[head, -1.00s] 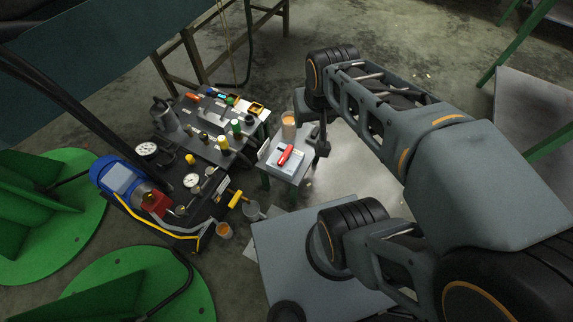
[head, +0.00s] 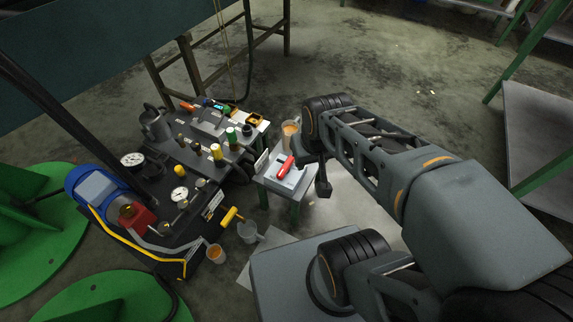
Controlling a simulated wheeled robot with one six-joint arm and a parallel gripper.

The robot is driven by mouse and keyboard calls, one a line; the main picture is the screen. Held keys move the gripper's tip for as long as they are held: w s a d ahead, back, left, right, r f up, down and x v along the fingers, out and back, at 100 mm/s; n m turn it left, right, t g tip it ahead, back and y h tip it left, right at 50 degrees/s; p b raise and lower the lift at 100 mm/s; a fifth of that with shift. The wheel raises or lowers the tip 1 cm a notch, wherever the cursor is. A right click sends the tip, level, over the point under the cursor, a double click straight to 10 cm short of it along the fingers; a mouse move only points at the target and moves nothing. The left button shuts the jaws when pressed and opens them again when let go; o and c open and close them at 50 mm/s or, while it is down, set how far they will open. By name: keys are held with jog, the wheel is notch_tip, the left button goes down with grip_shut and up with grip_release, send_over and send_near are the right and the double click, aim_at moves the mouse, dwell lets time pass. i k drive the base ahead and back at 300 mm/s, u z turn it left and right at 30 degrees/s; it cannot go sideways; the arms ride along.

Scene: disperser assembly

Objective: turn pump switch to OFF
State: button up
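A red handle (head: 285,167) lies on a pale grey box on the small stand (head: 272,184) with green legs, at the picture's middle. It may be the pump switch; no label is readable. The pump unit (head: 155,205) with a blue motor (head: 97,190), a red block (head: 136,217) and round gauges stands to the left. My gripper (head: 323,184) is mostly hidden by my arm; only a dark part shows just right of the stand, apart from the red handle. Whether its fingers are open or shut cannot be seen.
A cup with orange contents (head: 291,131) stands at the stand's back, close to my wrist. A second orange cup (head: 215,254) and a clear beaker (head: 247,232) are by the yellow handle (head: 231,215). A bench (head: 540,140) is at right. Open floor (head: 400,70) lies behind.

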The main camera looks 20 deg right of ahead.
aim_at(285, 170)
jog(key=u, duration=2.55)
jog(key=k, duration=0.5)
jog(key=z, duration=1.4)
jog(key=i, duration=0.5)
